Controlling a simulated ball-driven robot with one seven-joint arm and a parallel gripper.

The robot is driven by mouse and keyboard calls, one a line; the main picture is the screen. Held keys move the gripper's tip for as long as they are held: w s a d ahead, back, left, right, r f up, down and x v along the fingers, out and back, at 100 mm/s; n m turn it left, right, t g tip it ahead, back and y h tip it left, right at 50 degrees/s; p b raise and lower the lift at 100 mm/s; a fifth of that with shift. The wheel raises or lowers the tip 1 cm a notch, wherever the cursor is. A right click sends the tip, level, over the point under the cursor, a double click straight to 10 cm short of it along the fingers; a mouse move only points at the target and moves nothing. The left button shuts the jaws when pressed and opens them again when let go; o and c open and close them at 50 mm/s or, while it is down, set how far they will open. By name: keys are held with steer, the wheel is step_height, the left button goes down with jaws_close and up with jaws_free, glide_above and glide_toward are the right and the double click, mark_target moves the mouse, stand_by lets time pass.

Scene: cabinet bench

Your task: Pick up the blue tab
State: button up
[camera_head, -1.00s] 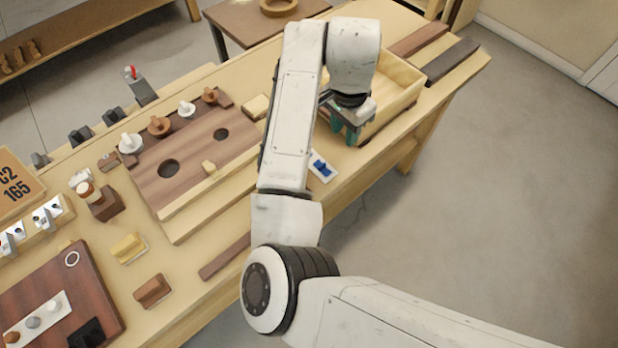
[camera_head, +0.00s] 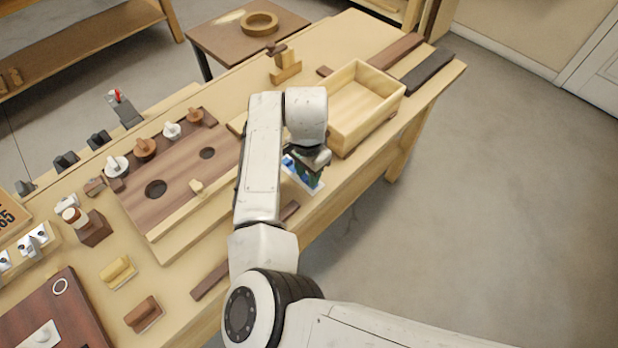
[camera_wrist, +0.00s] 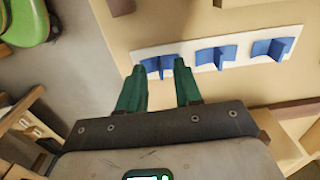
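A white strip (camera_wrist: 191,56) carries three blue tabs in a row in the wrist view. The leftmost blue tab (camera_wrist: 158,66) shows just past and between the fingertips of my gripper (camera_wrist: 160,72). The middle blue tab (camera_wrist: 216,55) and the right blue tab (camera_wrist: 272,48) stand clear to the right. The green fingers are apart, with a gap between them. I cannot tell whether either finger touches the tab. In the head view my gripper (camera_head: 305,172) is low over the strip (camera_head: 318,187) near the bench's front edge, and partly hides it; some blue (camera_head: 288,162) shows beside it.
An open wooden box (camera_head: 362,103) stands behind and right of my gripper. A brown board with round holes (camera_head: 180,170) lies to the left. A dark brown bar (camera_head: 291,210) lies nearby at the front edge. Open floor is to the right.

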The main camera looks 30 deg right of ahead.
steer(key=shift+f, duration=0.7)
steer(key=shift+c, duration=0.4)
jaws_close()
